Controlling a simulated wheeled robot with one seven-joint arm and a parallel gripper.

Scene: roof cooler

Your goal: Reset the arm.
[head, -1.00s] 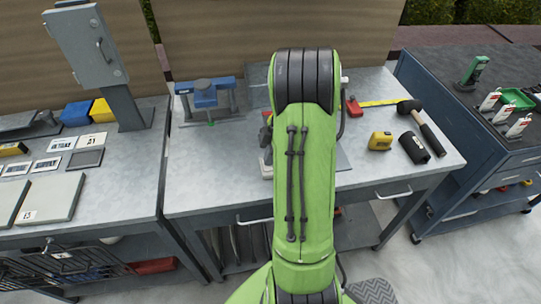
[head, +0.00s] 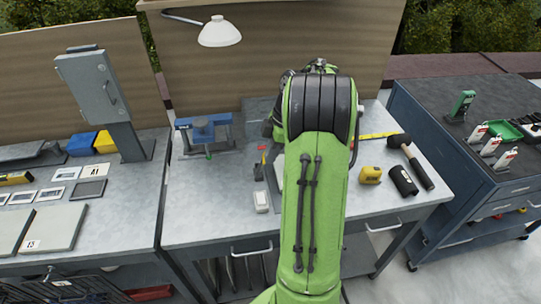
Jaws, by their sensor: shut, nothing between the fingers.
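My green arm (head: 309,200) rises through the middle of the head view, its dark banded joint (head: 320,105) in front of the middle workbench (head: 215,225). Some dark parts of my arm show just above and left of this joint. My gripper's fingers are hidden behind the arm, so nothing of their hold can be seen.
A grey box on a post (head: 95,85) stands left, a tool cart (head: 470,185) right.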

